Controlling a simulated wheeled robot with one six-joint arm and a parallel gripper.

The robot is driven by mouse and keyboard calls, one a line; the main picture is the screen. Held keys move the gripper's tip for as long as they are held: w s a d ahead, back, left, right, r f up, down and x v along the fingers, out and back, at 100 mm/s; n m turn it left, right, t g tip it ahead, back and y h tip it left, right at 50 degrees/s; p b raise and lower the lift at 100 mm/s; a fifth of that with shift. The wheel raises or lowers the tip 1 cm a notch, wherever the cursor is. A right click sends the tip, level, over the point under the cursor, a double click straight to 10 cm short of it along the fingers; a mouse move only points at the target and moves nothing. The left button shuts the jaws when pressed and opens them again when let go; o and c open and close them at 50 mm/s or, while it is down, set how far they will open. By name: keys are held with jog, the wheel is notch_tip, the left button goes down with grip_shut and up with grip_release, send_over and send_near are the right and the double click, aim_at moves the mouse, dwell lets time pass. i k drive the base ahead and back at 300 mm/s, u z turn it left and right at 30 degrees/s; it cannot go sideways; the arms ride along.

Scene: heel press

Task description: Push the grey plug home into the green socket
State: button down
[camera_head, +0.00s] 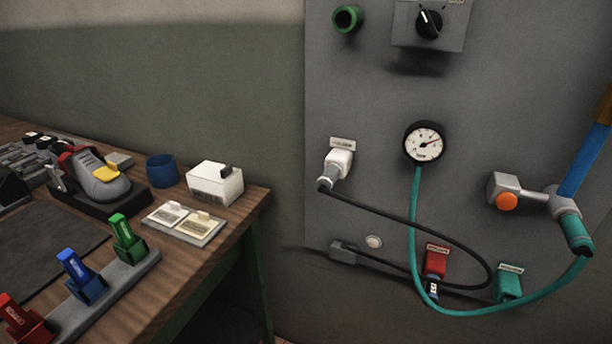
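A green round socket (347,18) with a dark opening is at the top left of the grey wall panel, and nothing is in it. A small grey plug-like block (342,252) sits at the panel's lower left edge, at the end of a black cable (408,222). The cable's other end runs to a white connector (340,163) on the panel. A teal-green block (508,284) with a label is at the panel's lower right; I cannot tell whether it has an opening. My gripper is not in view.
A gauge (424,142) has a teal hose looping down to a blue and teal pipe fitting (572,228) at right. A dark knob (429,24) juts out beside the green socket. A red block (435,262) is below. A cluttered wooden table (185,262) stands at left.

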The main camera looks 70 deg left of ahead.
aim_at(328, 178)
jog(key=u, duration=1.4)
jog(key=i, duration=0.2)
jog(key=u, duration=0.6)
